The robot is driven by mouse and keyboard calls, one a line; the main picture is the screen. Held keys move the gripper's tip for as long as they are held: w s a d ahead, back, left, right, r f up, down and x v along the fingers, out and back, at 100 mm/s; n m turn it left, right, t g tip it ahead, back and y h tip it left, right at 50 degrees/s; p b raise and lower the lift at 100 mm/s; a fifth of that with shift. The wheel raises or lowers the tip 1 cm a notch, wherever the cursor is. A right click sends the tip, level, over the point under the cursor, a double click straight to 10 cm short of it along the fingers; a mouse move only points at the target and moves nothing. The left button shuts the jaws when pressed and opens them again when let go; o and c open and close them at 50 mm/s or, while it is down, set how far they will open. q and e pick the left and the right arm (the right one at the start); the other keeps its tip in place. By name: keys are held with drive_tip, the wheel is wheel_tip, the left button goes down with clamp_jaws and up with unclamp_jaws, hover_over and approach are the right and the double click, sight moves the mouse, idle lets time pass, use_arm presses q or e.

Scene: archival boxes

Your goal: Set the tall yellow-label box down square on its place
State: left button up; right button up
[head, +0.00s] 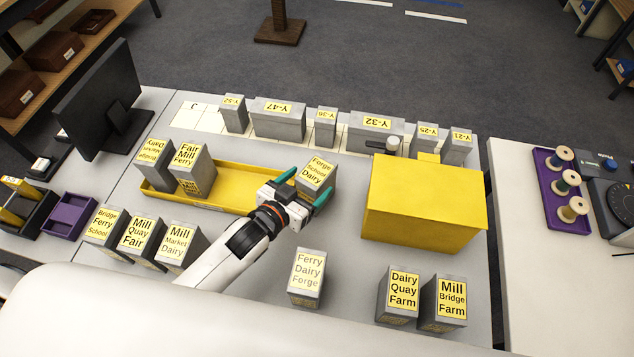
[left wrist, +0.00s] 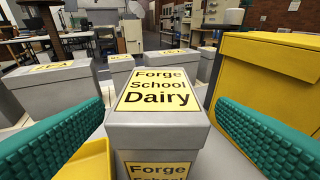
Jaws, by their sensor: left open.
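The box labelled Forge School Dairy (head: 318,168) is grey with a yellow label on its top and another on its side. It stands upright, apart from the yellow tray (head: 225,201), to the tray's right. In the left wrist view the box (left wrist: 158,140) fills the middle, between the green fingers. My left gripper (head: 304,187) is open, with one finger on each side of the box. Gaps show between fingers and box in the wrist view. The box's foot is hidden. My right gripper is not in view.
A large yellow box (head: 425,205) stands right of the gripper. A row of grey boxes, including Y-47 (head: 279,118) and Y-32 (head: 375,131), lines the back strip, with bare room at its left end (head: 200,113). Ferry Dairy Forge (head: 307,277) stands in front.

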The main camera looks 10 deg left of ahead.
sight(317, 174)
use_arm(q)
drive_tip(key=p+x, duration=0.1)
drive_tip(key=x, duration=0.2)
drive_tip(key=shift+w, duration=0.3)
drive_tip(key=shift+w+d+f, duration=0.1)
drive_tip(key=shift+w+d, duration=0.05)
drive_tip(key=shift+w, duration=0.15)
drive_tip(key=shift+w+d+f, duration=0.1)
drive_tip(key=shift+w, duration=0.05)
drive_tip(key=c, duration=1.4)
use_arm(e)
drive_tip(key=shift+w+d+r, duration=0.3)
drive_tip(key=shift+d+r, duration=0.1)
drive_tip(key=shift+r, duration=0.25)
